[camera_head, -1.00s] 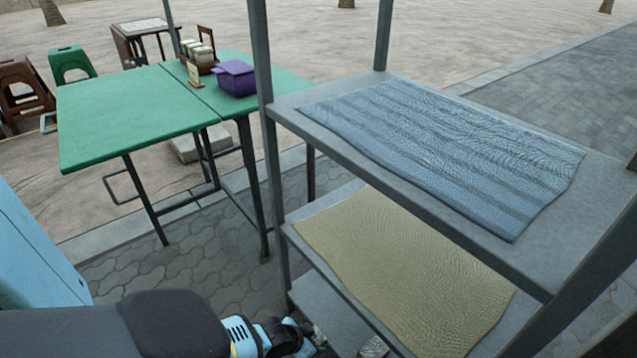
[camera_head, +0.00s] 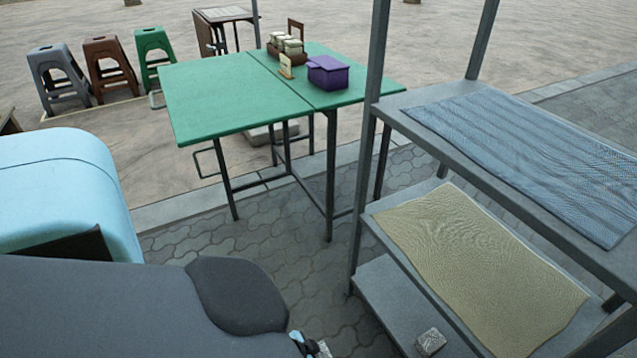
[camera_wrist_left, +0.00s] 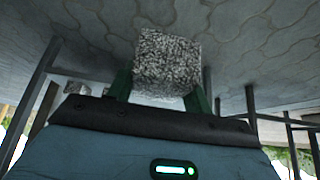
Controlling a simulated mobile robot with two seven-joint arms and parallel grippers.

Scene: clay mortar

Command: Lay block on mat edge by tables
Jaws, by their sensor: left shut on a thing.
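My left gripper (camera_wrist_left: 160,82) is shut on a speckled grey block (camera_wrist_left: 168,55), with one green finger on each side of it. In the head view only part of the left wrist shows at the bottom edge, and the held block cannot be made out there. A beige mat (camera_head: 480,265) lies on the rack's middle shelf, and a blue mat (camera_head: 535,155) lies on the top shelf. Another grey block (camera_head: 430,342) sits on the bottom shelf, right of my left wrist. My right gripper is out of view.
A green folding table (camera_head: 225,100) stands behind and left of the rack (camera_head: 362,200), bearing a purple box (camera_head: 327,73) and a condiment caddy (camera_head: 290,48). Several stools (camera_head: 108,65) stand further left. Bare paving (camera_head: 225,235) lies between the table and my arm.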

